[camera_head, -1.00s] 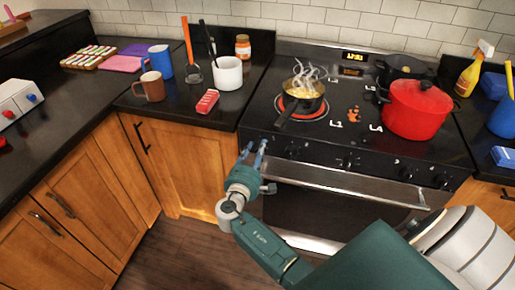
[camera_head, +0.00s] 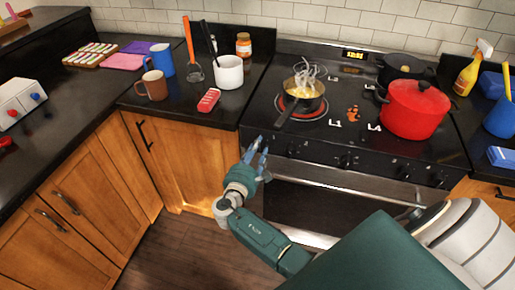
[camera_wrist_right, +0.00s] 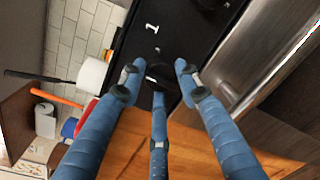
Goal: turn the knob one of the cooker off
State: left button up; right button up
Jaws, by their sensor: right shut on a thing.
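The cooker (camera_head: 400,150) has a row of black knobs along its front panel. My right gripper (camera_head: 259,150) is at the left end of this panel, its blue fingers against the front. In the right wrist view the three fingers (camera_wrist_right: 157,80) surround the dark knob one (camera_wrist_right: 158,71), beside a white "1" mark. They are closed in on it, and part of the knob is hidden by the fingers. In the head view this knob is hidden behind the fingers. A steaming pan (camera_head: 305,88) stands on a glowing red burner (camera_head: 300,118). My left gripper is not seen.
The oven handle (camera_head: 350,192) runs just below the knobs. A red pot (camera_head: 413,110) and a dark pot (camera_head: 400,68) stand on the cooker's right side. Mugs and a white utensil holder (camera_head: 229,73) are on the left counter. The floor in front is clear.

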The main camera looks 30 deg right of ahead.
jog(key=shift+a+f, duration=0.15)
jog(key=shift+f, duration=0.05)
jog(key=o, duration=1.2)
jog(key=shift+c, duration=0.2)
jog(key=shift+r, duration=0.1)
jog(key=v, duration=1.2)
